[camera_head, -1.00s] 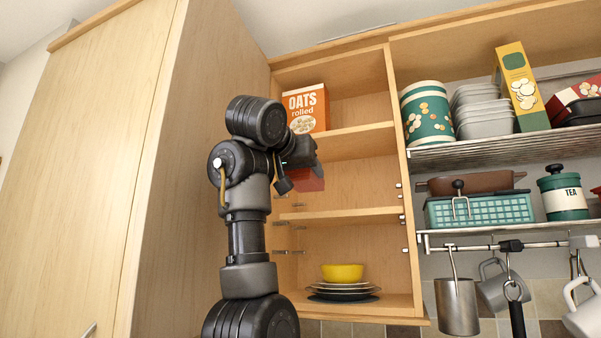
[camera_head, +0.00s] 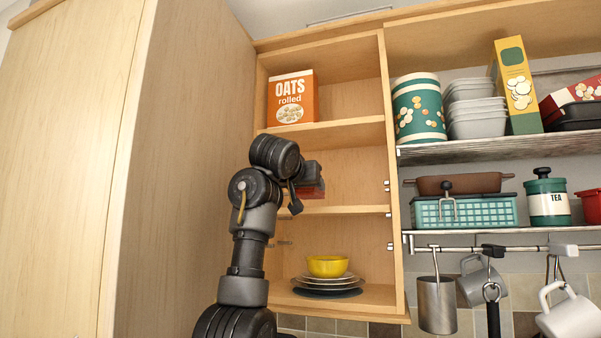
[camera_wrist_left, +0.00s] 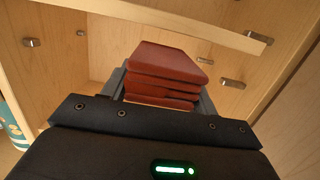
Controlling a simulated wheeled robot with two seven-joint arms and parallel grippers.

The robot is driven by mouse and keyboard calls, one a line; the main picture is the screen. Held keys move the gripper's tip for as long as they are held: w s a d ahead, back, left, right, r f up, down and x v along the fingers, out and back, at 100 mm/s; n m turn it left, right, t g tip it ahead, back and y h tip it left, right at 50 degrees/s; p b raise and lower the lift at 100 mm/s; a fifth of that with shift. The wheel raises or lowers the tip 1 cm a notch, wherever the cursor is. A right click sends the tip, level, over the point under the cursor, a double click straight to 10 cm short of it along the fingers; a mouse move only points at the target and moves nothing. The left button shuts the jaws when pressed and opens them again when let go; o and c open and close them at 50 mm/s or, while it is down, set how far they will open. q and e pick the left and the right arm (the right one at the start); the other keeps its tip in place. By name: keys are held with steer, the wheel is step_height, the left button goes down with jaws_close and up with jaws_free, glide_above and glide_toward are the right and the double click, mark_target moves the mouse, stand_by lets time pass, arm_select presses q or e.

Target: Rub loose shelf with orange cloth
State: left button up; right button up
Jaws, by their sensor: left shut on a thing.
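My left gripper (camera_head: 304,182) reaches into the open wooden cabinet, between its two shelves. It is shut on a folded, red-brown cloth (camera_head: 314,189), which shows as a layered block in the left wrist view (camera_wrist_left: 165,72). The cloth is just above the lower shelf (camera_head: 345,210); I cannot tell whether they touch. A pale shelf edge (camera_wrist_left: 170,18) crosses the top of the left wrist view, apart from the cloth in the picture. Which shelf is loose is not clear. My right gripper is not in view.
An oats box (camera_head: 292,98) stands on the upper shelf (camera_head: 340,132). A yellow bowl (camera_head: 327,266) on stacked plates (camera_head: 335,284) sits at the cabinet bottom. Metal pegs (camera_wrist_left: 232,83) stick out from the cabinet walls. Metal racks with canisters and hanging mugs are at right.

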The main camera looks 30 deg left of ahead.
mark_target(324, 195)
arm_select(q)
steer(key=p+x, duration=0.2)
steer(key=x, duration=0.1)
steer(key=p+x, duration=0.1)
steer(key=x, duration=0.1)
steer(key=shift+w+r+p, duration=0.1)
steer(key=shift+r+p, duration=0.15)
steer(key=shift+p, duration=0.1)
steer(key=shift+p+x, duration=0.6)
steer(key=shift+x, duration=0.3)
steer(key=shift+f, duration=0.15)
steer(key=shift+f+b, duration=0.6)
steer(key=shift+f, duration=0.05)
steer(key=shift+d, duration=0.1)
steer(key=shift+w+d+r+p, duration=0.1)
steer(key=shift+w+d+p, duration=0.1)
steer(key=shift+d, duration=0.5)
steer(key=shift+w+d+r+p, duration=0.1)
steer(key=shift+w+d+p, duration=0.1)
steer(key=shift+d, duration=0.45)
steer(key=shift+d+f, duration=0.1)
steer(key=shift+d, duration=0.35)
steer(key=shift+a, duration=0.1)
